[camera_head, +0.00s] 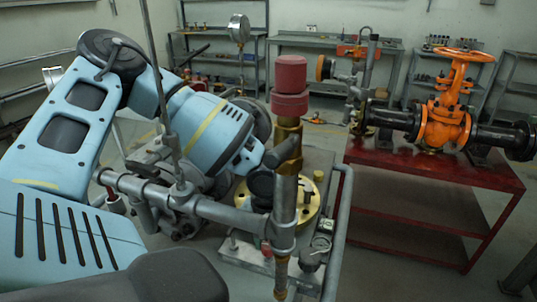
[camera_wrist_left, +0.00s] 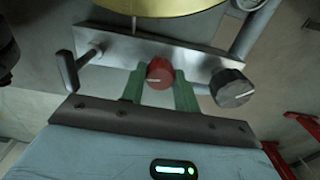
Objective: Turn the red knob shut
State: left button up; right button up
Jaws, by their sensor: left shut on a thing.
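The red knob (camera_wrist_left: 160,73) sits at the lower edge of a grey metal panel (camera_wrist_left: 205,62) in the left wrist view, with a pale mark on its face. The two green fingers of my left gripper (camera_wrist_left: 159,84) stand on either side of it, shut on it. In the head view my light blue left arm (camera_head: 205,130) reaches down from the left behind an upright pipe, and its fingers cannot be made out. A small red part (camera_head: 266,246) shows low behind that pipe; I cannot tell if it is the same knob. My right gripper is not in view.
A grey knob (camera_wrist_left: 231,88) is right of the red one and a lever handle (camera_wrist_left: 68,70) is left. A red-capped upright pipe (camera_head: 289,90) and grey rails stand close in front. A red table (camera_head: 430,170) carries an orange valve (camera_head: 447,115).

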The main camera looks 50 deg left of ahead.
aim_at(269, 244)
pick_arm(q)
jog(key=shift+m, duration=0.7)
jog(key=o, duration=1)
jog(key=shift+c, duration=0.2)
jog(key=shift+r+p, duration=0.5)
jog(key=shift+r, duration=3.45)
